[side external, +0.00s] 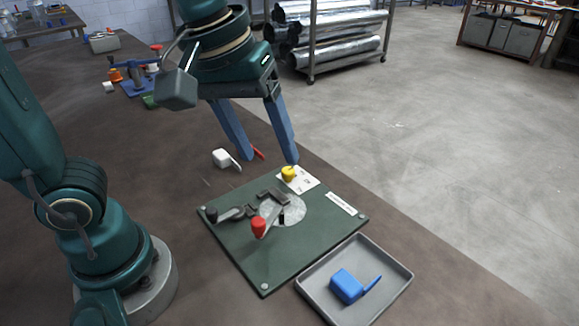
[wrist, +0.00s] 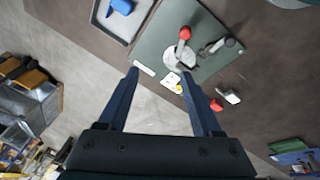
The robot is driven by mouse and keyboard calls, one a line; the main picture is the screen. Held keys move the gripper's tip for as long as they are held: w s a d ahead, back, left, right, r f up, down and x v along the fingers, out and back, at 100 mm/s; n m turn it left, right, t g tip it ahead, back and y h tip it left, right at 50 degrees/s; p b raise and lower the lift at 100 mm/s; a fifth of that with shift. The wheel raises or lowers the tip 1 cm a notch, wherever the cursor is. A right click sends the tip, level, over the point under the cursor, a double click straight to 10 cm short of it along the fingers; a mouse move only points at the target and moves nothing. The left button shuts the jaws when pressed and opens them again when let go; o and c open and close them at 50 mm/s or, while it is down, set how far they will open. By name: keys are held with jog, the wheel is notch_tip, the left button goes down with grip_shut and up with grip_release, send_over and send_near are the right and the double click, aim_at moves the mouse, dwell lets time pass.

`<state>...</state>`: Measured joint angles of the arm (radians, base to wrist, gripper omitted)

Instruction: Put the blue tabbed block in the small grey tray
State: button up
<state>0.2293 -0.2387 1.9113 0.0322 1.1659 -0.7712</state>
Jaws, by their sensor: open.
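The blue tabbed block (side external: 347,286) lies inside the small grey tray (side external: 404,275), its tab pointing to the right in the side view. In the wrist view the block (wrist: 121,6) and the tray (wrist: 138,27) are at the top, partly cut off by the frame edge. My gripper (side external: 270,160) is open and empty, its two blue fingers spread above the far side of the green plate, well away from the tray.
A green plate (side external: 240,262) beside the tray carries a clamp with a red knob (side external: 258,227) and a yellow knob (side external: 288,174) on a white card. A white tabbed block (side external: 221,157) lies behind the plate, near a red piece (side external: 258,153). The table edge runs along the right.

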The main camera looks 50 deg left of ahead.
jog(key=s+a+f+m+t, duration=0.2)
jog(key=s+a+f+m, duration=0.2)
jog(key=s+m, duration=0.1)
jog(key=shift+s+a+m, duration=0.25)
jog(key=shift+s+m, duration=0.05)
jog(key=shift+m, duration=0.3)
jog(key=shift+f, duration=0.1)
dwell(0.6)
